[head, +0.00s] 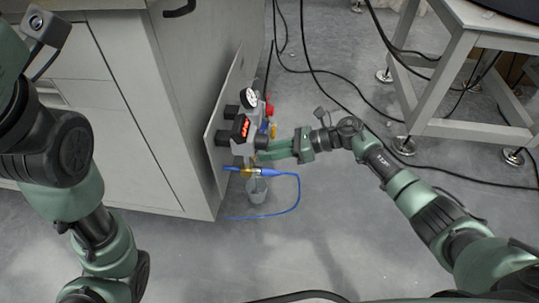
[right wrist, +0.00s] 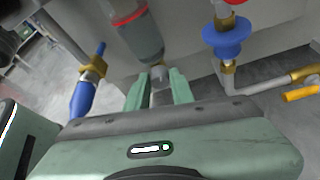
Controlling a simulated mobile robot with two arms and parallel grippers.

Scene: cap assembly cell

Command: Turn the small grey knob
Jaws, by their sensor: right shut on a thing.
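The small grey knob (right wrist: 160,76) sits at the lower end of a clear bowl with a red ring (right wrist: 138,30) in the right wrist view. My right gripper (right wrist: 160,88) is shut on the knob, one green finger on each side. In the head view my right gripper (head: 262,155) reaches in from the right to the panel's fittings; I cannot make out the knob there. My left arm shows at the left of the head view, but its gripper does not.
A gauge (head: 249,98) and a red-lit display (head: 241,128) are on the upright panel (head: 215,135) beside the cabinet. A blue-handled valve (head: 262,172) with a blue hose is below the gripper. A blue knob (right wrist: 228,38) is close by on the right. Cables cross the floor.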

